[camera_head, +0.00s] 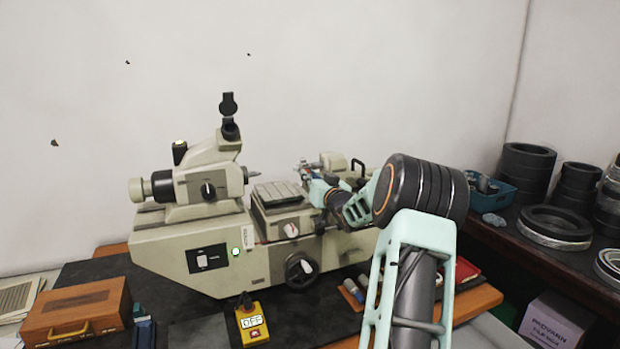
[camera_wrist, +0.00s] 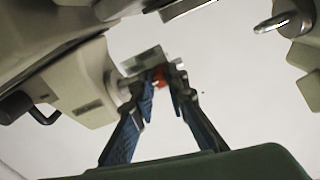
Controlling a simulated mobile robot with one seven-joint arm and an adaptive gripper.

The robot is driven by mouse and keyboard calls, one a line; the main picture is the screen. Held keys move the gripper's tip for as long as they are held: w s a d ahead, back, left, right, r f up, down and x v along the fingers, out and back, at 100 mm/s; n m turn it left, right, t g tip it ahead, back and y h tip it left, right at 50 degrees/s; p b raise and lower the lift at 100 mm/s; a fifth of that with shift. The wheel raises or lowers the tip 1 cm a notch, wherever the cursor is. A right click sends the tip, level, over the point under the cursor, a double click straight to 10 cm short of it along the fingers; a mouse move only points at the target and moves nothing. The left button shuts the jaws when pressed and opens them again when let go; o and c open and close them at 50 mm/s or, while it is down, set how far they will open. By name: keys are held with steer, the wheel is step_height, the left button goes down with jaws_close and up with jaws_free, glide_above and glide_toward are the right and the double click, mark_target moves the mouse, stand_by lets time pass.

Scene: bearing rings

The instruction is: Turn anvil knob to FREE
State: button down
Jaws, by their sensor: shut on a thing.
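The measuring machine (camera_head: 165,245) stands on the bench against the wall. My gripper (camera_head: 306,172) reaches from the right to the anvil unit on its right side. In the wrist view the two blue fingers of my gripper (camera_wrist: 162,78) close in on a small orange-red part, which looks like the anvil knob (camera_wrist: 159,79). The fingertips are shut on it and hide most of it. A small grey plate (camera_wrist: 143,60) sits right behind it. No FREE marking or pointer can be read, so the knob's setting cannot be told.
A beige machine body (camera_wrist: 85,85) fills the left of the wrist view close to my fingers. A wooden box (camera_head: 75,310) and a yellow OFF switch box (camera_head: 252,325) stand in front. Black rings (camera_head: 527,165) stand on the right shelf.

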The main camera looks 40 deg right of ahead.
steer(key=shift+f, duration=0.15)
steer(key=n+b, duration=0.3)
steer(key=b, duration=0.1)
steer(key=shift+f, duration=0.15)
steer(key=n+b, duration=0.5)
steer(key=shift+n+b, duration=0.3)
steer(key=shift+b, duration=0.1)
steer(key=n+b, duration=0.4)
steer(key=n, duration=0.1)
steer(key=shift+n, duration=0.3)
steer(key=shift+r+n+y+b, duration=0.15)
steer(key=shift+n+b, duration=0.45)
steer(key=shift+n, duration=0.35)
steer(key=shift+r+n+y+b, duration=0.15)
steer(key=shift+n+b, duration=0.4)
steer(key=shift+n, duration=0.4)
steer(key=c, duration=1.9)
jaws_free()
